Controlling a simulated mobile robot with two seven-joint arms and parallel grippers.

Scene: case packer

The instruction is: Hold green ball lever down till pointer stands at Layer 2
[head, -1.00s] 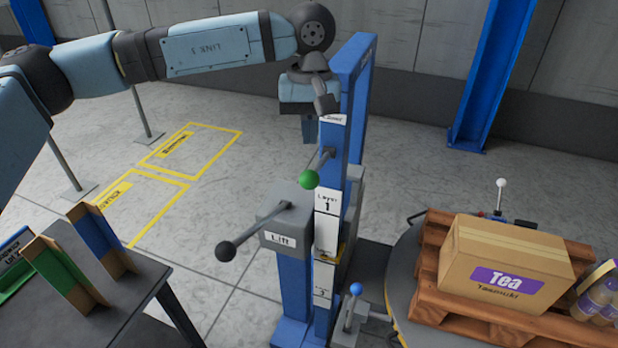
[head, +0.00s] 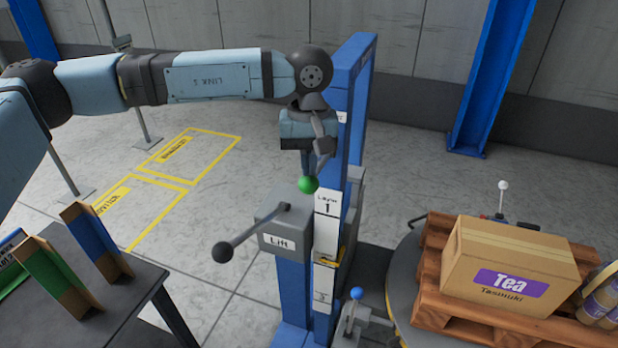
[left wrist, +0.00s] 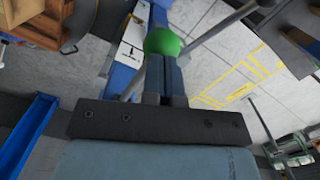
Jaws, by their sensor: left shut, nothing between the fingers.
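The green ball (head: 308,184) is the end of a lever on the blue lift post (head: 356,120). My left gripper (head: 307,173) is shut and empty, pointing down with its fingertips right at the top of the ball. In the left wrist view the green ball (left wrist: 162,40) shows just beyond the closed fingertips; whether they touch I cannot tell. A white "Layer 1" label (head: 326,204) is on the post, with a lower label (head: 322,297) too small to read surely. A small yellow piece (head: 328,259), perhaps the pointer, sits between them. My right gripper is out of view.
A black-knobbed lever (head: 223,252) sticks out from the "Lift" box (head: 279,242) near the post. A blue-knobbed lever (head: 357,293) stands lower right. A Tea carton (head: 508,269) sits on a wooden pallet (head: 455,314). A dark table (head: 130,308) is at lower left.

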